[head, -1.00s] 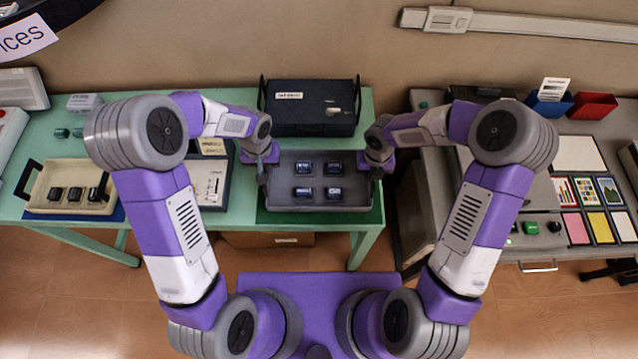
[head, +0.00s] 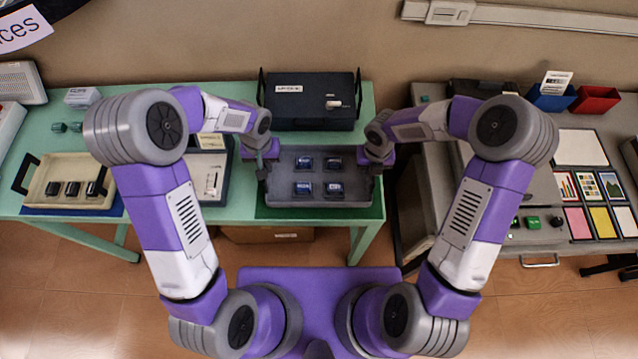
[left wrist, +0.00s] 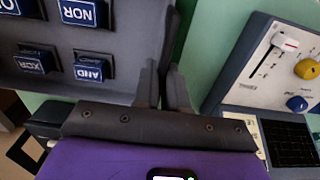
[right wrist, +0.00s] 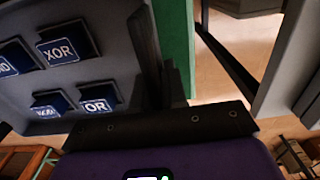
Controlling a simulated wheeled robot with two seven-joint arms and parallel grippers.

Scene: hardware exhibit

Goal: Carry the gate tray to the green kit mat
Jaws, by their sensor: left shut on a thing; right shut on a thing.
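The gate tray (head: 320,201) is dark grey and holds several blue blocks with labels such as NOR, XOR, AND and OR. My left gripper (head: 262,160) is shut on its left side and my right gripper (head: 377,160) on its right side. The wrist views show the fingers of my left gripper (left wrist: 166,88) and right gripper (right wrist: 168,88) at the tray's sides. The tray looks level. The green kit mat (head: 320,213) shows as a dark green strip along the tray's front; the tray hides most of it. I cannot tell whether the tray touches the mat.
A black case (head: 310,105) stands behind the tray. A panel with a slider and knobs (head: 208,180) is to its left on the mint table (head: 170,215). A beige tray of dark blocks (head: 75,160) sits further left. A grey table (head: 530,195) stands right, across a gap.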

